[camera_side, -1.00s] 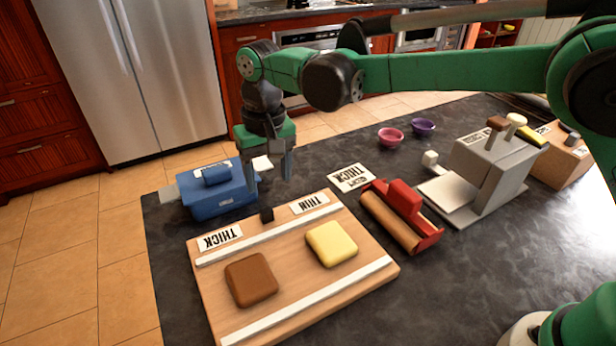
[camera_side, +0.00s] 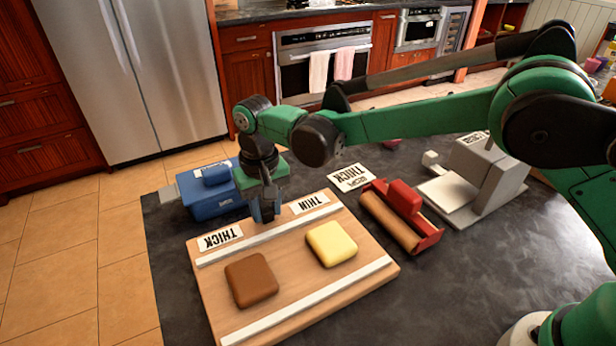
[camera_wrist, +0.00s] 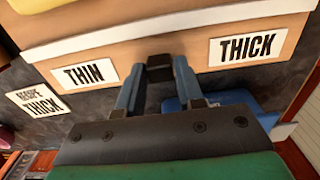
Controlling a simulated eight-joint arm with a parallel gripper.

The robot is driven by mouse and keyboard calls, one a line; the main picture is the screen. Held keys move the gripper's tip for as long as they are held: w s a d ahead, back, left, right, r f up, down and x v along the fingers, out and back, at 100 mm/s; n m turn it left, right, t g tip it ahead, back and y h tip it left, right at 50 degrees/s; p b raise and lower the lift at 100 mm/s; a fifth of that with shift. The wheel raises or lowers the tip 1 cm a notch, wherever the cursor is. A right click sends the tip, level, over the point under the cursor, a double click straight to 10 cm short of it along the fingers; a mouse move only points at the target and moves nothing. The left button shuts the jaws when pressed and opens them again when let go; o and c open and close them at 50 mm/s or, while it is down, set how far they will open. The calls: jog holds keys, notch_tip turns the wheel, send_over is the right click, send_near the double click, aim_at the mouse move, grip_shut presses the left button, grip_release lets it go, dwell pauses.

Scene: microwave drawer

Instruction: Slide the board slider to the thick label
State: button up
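The board (camera_side: 290,290) is wooden, with a white THICK label (camera_side: 220,238) and a THIN label (camera_side: 310,203) along its far edge. In the wrist view the THIN label (camera_wrist: 84,75) is on the left and the THICK label (camera_wrist: 244,48) on the right. The black slider (camera_wrist: 160,68) sits between the two labels, nearer THIN.
A brown slab (camera_side: 251,280) and a yellow slab (camera_side: 331,243) lie on the board between white rails. A red holder with a brown roll (camera_side: 392,221) and a RECIPE THICK card (camera_side: 351,177) are to the right.

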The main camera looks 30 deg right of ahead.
grip_shut()
dwell(1.1)
